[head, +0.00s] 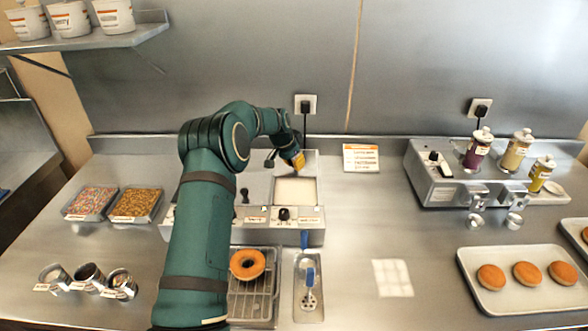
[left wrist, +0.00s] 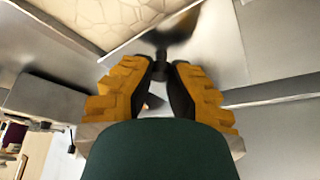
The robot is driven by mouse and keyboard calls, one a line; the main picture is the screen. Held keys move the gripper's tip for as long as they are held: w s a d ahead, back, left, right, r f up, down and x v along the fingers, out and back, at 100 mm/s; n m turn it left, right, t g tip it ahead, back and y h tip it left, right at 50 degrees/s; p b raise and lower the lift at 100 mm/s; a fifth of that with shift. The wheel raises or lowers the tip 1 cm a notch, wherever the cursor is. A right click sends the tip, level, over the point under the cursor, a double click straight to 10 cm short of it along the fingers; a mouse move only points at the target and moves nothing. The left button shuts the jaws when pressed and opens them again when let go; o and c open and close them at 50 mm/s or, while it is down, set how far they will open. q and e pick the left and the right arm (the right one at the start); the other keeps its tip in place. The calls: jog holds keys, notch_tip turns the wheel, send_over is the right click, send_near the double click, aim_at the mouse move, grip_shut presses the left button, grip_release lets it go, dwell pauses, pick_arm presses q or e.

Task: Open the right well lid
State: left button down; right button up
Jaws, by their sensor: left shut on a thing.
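The glaze warmer (head: 312,238) stands at mid-counter against the back. Its right well (head: 295,191) is uncovered and shows pale, cream glaze. The right well lid (head: 311,163) stands raised at the back of that well, partly hidden by my left gripper (head: 296,160). In the left wrist view, the yellow-padded left gripper (left wrist: 158,72) is shut on the dark knob of the metal lid (left wrist: 225,45). The glaze (left wrist: 95,18) shows at the upper left there. The left well's lid is down, its black knob (head: 245,195) showing beside my arm. My right gripper is out of view.
A rack with a donut (head: 247,264) and a tray with blue-handled tools (head: 308,284) lie in front of the warmer. Topping trays (head: 136,204) are at left. A bottle station (head: 440,188) and donut tray (head: 508,301) are at right. The counter right of the warmer is mostly clear.

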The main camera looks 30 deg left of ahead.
pick_arm(q)
jog(key=shift+w+a+f, duration=0.3)
jog(key=shift+w+f, duration=0.05)
jog(key=shift+w, duration=0.05)
jog(key=c, duration=1.2)
grip_release()
jog(key=o, duration=0.5)
jog(key=shift+w, duration=0.15)
jog(key=shift+c, duration=0.2)
jog(key=shift+r, duration=0.25)
jog(key=shift+a+r, duration=0.1)
jog(key=shift+r, duration=0.2)
jog(key=d+v, duration=0.1)
jog(key=v, duration=1)
jog(key=shift+a, duration=0.5)
